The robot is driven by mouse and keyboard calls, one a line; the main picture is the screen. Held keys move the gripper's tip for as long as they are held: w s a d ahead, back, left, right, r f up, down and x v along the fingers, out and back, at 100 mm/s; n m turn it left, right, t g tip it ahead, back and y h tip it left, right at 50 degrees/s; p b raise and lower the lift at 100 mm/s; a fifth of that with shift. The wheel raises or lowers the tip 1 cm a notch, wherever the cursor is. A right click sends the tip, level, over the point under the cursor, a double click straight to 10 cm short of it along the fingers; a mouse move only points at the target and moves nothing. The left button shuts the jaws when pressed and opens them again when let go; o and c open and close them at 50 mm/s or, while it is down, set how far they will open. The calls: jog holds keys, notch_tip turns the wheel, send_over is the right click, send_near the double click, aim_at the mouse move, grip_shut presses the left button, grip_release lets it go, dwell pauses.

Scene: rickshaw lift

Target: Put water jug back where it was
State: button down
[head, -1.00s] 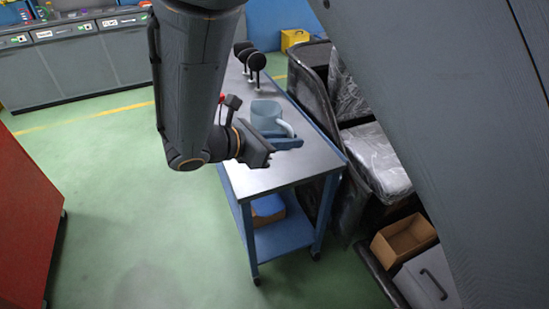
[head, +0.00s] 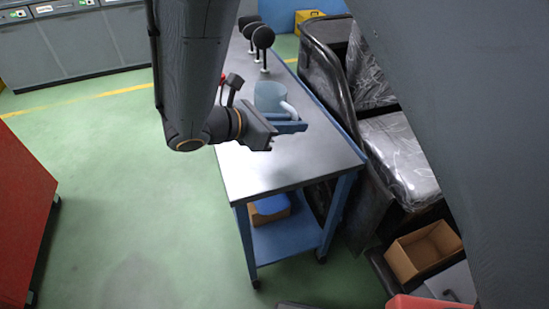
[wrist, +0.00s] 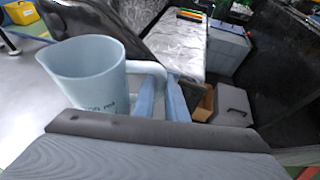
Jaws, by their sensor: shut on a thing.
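The water jug (head: 270,97) is a pale blue-grey, open-topped jug with a white handle (head: 289,112). It stands upright over the grey top of the blue-framed cart (head: 248,178). My gripper (head: 291,126) has blue fingers and is shut on the jug's handle. In the wrist view the jug (wrist: 82,80) fills the left, with printed marks on its side, and its handle runs to the blue fingers (wrist: 162,95). The jug's base is hidden, so I cannot tell whether it touches the cart top.
Black round-headed objects (head: 262,38) stand toward the cart's far end. The cart top's near end is clear. A dark-framed vehicle with a plastic-wrapped seat (head: 402,160) is close along the right. A cardboard box (head: 422,250) lies lower right. A red cabinet (head: 25,210) is left, with open green floor between.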

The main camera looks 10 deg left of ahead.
jog(key=shift+w+f+b, duration=0.4)
jog(key=shift+f, duration=0.3)
jog(key=shift+d+f, duration=0.1)
jog(key=shift+f, duration=0.25)
jog(key=shift+f+p, duration=0.75)
jog(key=shift+f, duration=3.95)
jog(key=shift+f, duration=0.15)
jog(key=c, duration=1.8)
grip_release()
jog(key=shift+o, duration=0.2)
